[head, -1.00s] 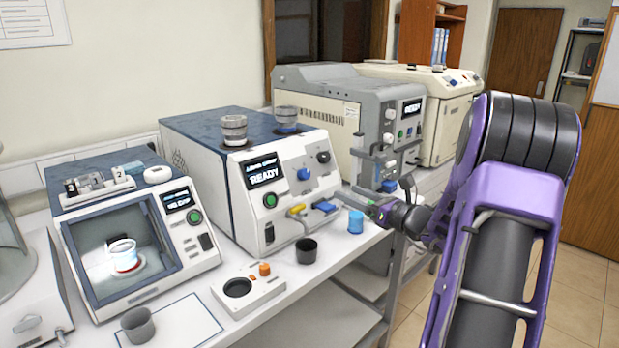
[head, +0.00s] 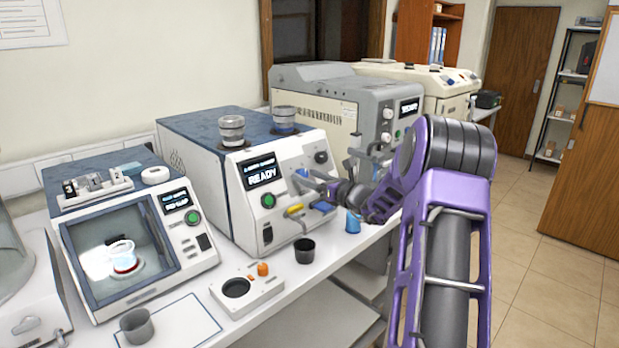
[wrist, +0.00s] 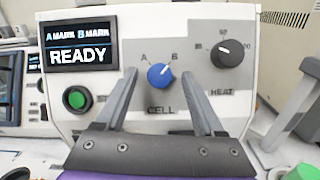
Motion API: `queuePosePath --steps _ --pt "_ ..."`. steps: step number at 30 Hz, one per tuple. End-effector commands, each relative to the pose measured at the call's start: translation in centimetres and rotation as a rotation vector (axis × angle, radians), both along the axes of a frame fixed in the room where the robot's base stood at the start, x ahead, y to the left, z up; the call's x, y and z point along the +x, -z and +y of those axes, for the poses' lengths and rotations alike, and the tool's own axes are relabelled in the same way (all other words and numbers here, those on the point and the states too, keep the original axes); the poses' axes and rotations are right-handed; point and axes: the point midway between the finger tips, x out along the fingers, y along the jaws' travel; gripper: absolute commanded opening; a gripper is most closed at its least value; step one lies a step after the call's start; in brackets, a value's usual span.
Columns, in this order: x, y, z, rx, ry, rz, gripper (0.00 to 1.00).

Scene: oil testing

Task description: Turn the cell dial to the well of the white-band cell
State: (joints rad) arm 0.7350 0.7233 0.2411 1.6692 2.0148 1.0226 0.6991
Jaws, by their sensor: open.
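The blue cell dial (wrist: 160,76) is on the front panel in the wrist view, above the word CELL and below the letters A and B. Its white pointer line leans up and right, toward B. My gripper (wrist: 160,73) is open, one finger on each side of the dial; contact cannot be told. In the head view my gripper (head: 309,182) is at the panel and mostly hides the dial.
The screen (wrist: 80,56) reads A MARK, B MARK, READY. A green button (wrist: 77,97) is left of my fingers and a black heat knob (wrist: 228,53) right. A yellow lever (head: 294,209), blue cup (head: 352,222) and dark cup (head: 304,250) are below my gripper.

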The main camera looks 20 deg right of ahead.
Motion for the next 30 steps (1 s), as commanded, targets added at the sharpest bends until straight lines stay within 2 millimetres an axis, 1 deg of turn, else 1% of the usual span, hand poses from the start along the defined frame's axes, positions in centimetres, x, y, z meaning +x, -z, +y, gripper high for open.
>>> queuePosePath --steps 3,5,6,11,12,15,23,30 --pt "-0.02 0.01 -0.01 0.0 0.0 0.0 0.7" --pt "-0.03 0.01 -0.01 0.0 0.0 0.0 0.59" --pt "-0.03 0.0 -0.01 0.0 0.0 0.0 0.52" --pt "-0.04 0.0 -0.01 0.0 0.0 0.0 0.23" --pt "-0.05 0.0 -0.02 0.0 0.0 0.0 0.16" --pt "-0.05 0.01 -0.01 0.0 0.0 0.0 0.0" --pt "-0.05 0.07 -0.03 -0.01 -0.004 -0.003 0.0" --pt "0.0 0.26 -0.17 -0.083 -0.039 -0.03 0.0"
